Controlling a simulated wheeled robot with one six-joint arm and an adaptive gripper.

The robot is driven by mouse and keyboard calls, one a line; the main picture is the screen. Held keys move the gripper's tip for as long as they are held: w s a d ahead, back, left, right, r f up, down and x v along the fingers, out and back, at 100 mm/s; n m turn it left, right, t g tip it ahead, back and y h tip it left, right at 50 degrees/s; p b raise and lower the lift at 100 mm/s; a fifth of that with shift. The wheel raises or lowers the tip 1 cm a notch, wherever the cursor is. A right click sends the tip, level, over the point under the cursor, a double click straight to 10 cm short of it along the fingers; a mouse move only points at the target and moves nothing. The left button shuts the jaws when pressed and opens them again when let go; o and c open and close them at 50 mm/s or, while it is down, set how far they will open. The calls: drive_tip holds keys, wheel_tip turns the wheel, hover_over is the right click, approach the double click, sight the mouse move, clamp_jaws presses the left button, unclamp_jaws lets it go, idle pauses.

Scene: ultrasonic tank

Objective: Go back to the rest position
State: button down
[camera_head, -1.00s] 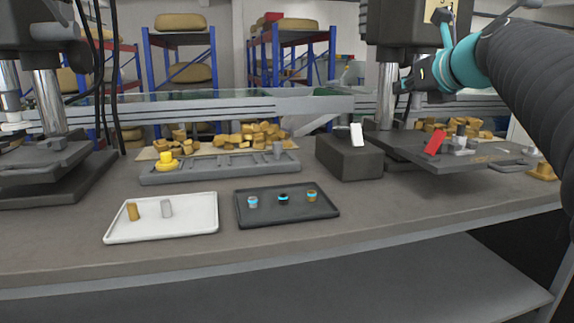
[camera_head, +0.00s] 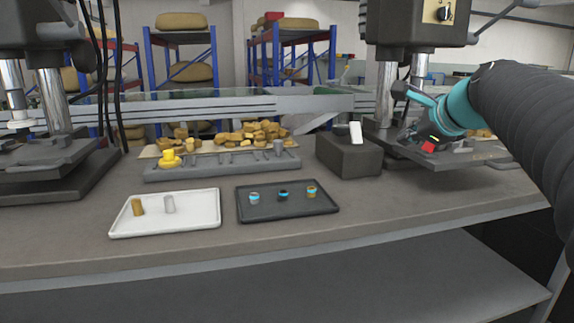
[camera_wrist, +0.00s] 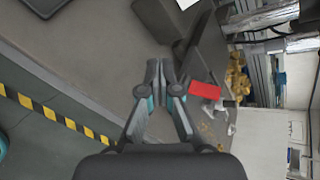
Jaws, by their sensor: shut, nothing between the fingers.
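My gripper (camera_head: 408,134) is at the right in the head view, in front of the right-hand press (camera_head: 410,30). In the wrist view its two fingers (camera_wrist: 160,68) are together with nothing between them. A red piece (camera_head: 428,147) on the press plate is partly covered by my gripper in the head view. In the wrist view the red piece (camera_wrist: 205,90) lies just right of the fingers, apparently clear of them.
A dark block with a white piece (camera_head: 355,133) stands left of the press. A black tray (camera_head: 290,211) holds three small cups. A white tray (camera_head: 190,223) holds two small cylinders. A grey rack (camera_head: 225,172) lies behind them. The front bench strip is clear.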

drive_tip(key=s+a+f+n+g+h, duration=0.1)
drive_tip(key=s+a+f+n+g, duration=0.2)
drive_tip(key=s+f+n, duration=0.8)
drive_tip(key=s+a+f+n+g+h, duration=0.1)
drive_tip(key=s+a+f+n+g, duration=0.2)
drive_tip(key=s+f+n, duration=0.8)
drive_tip(key=s+a+f, duration=0.2)
drive_tip(key=s+f, duration=0.3)
drive_tip(key=s, duration=0.1)
drive_tip(key=shift+a+f, duration=0.35)
